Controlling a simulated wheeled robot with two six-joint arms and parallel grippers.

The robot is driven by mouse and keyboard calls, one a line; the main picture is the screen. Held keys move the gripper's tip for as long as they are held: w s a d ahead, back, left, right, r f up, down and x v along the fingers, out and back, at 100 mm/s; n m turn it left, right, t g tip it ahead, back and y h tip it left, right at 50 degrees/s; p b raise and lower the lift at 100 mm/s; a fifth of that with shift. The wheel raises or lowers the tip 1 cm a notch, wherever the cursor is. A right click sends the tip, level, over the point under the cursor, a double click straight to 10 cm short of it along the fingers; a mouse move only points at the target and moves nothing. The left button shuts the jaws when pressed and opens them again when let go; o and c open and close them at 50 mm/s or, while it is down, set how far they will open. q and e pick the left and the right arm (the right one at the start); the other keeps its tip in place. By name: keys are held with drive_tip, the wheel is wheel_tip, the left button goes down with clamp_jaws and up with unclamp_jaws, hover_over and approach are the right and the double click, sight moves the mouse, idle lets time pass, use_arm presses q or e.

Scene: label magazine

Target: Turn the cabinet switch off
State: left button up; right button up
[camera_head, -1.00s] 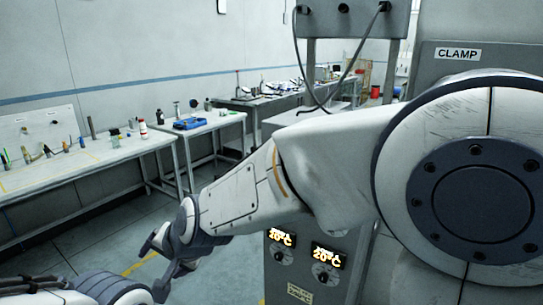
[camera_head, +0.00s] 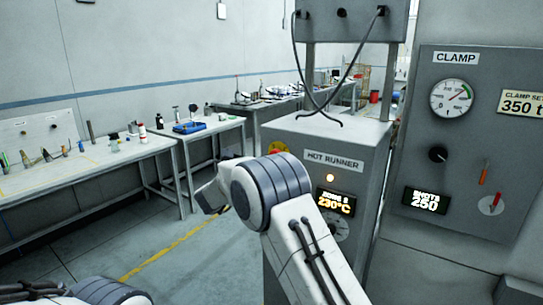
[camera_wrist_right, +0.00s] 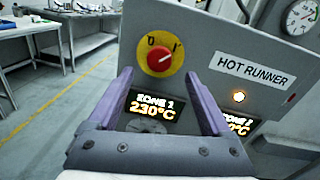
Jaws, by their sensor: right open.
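The cabinet switch (camera_wrist_right: 160,58) is a red knob on a yellow disc marked 0 and I, on the grey hot runner cabinet (camera_wrist_right: 207,45). Its white mark points up and right, toward the I. In the head view only the top of the switch (camera_head: 278,147) shows above my right arm. My right gripper (camera_wrist_right: 156,76) is open and empty, its purple fingers spread to either side below the knob, apart from it. In the head view my right gripper (camera_head: 210,198) is partly hidden behind its wrist. My left gripper is out of view; only its arm shows at lower left.
An orange lamp (camera_wrist_right: 239,97) is lit beside a zone display (camera_wrist_right: 153,107) reading 230°C. The clamp panel (camera_head: 465,140) stands at right. Cables (camera_head: 318,90) hang above the cabinet. Workbenches (camera_head: 100,155) line the left wall; the floor between is clear.

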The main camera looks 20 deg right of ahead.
drive_tip(key=p+x, duration=0.2)
drive_tip(key=x, duration=0.4)
drive_tip(key=shift+w, duration=0.2)
drive_tip(key=shift+d, duration=0.1)
drive_tip(key=shift+c, duration=0.2)
clamp_jaws()
